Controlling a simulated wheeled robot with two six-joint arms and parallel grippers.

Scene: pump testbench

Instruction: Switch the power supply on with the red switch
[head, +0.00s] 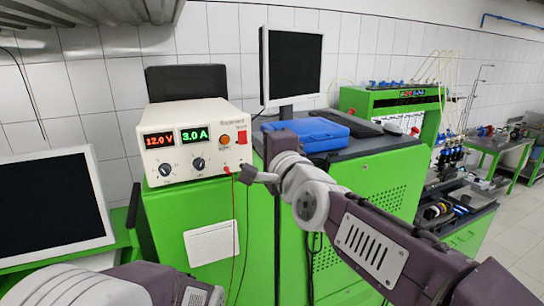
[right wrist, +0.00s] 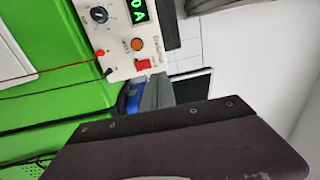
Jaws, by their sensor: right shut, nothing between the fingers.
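The power supply (head: 195,150) is a cream box on a green cabinet. Its displays are lit and read 12.0 V and 3.0 A. The red switch (head: 242,137) is at the right of its front panel, beside an orange button (head: 225,139). The switch also shows in the right wrist view (right wrist: 143,64); its rocker position is too small to tell. My right gripper (head: 243,174) is shut and empty, just below and in front of the switch's side of the panel, apparently apart from it. Only part of my left arm shows at the bottom left; its gripper is out of view.
A red and a black lead (right wrist: 102,62) hang from the supply's front. A blue case (head: 305,134) and a monitor (head: 292,65) stand on the grey bench top to the right. Another screen (head: 50,205) is at the left. Open space lies before the cabinet.

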